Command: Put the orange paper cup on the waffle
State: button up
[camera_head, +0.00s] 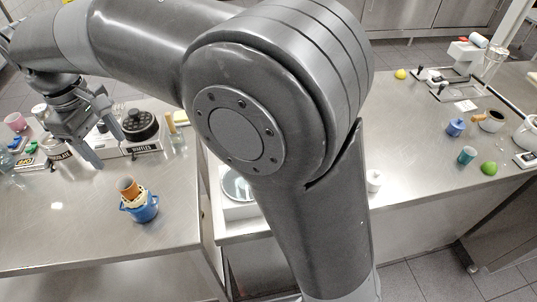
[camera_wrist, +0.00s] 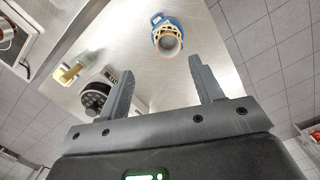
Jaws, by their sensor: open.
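The orange paper cup (camera_head: 128,186) stands, a little tilted, on top of the pale waffle (camera_head: 134,201). The waffle rests in the mouth of a blue cup-like container (camera_head: 147,212) on the left steel counter. In the wrist view the paper cup (camera_wrist: 169,44) shows its open rim, with the waffle (camera_wrist: 160,32) and the blue container (camera_wrist: 158,19) behind it. My gripper (camera_head: 107,147) is open and empty, behind and above the stack in the head view. In the wrist view my gripper (camera_wrist: 161,72) has its fingers wide apart, with the cup beyond the tips.
A black round appliance (camera_head: 139,125) on a labelled base stands at the counter's back. A pink cup (camera_head: 15,121) and several small items are at the far left. A green ball (camera_head: 489,168) and teal cup (camera_head: 466,156) sit on the right counter. The left counter's front is clear.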

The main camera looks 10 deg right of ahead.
jog(key=s+d+r+m+t+y, duration=0.2)
jog(key=d+m, duration=0.5)
jog(key=d, duration=1.7)
jog(key=s+d+f+m+t, duration=0.2)
jog(key=s+d+m, duration=0.1)
jog(key=d, duration=0.4)
jog(key=s+d+f+m+t, duration=0.2)
jog(key=s+d+m, duration=0.1)
jog(key=s+d, duration=0.3)
jog(key=shift+d+f+m+h, duration=0.3)
jog(key=shift+d+f+h, duration=0.05)
jog(key=shift+h, duration=0.05)
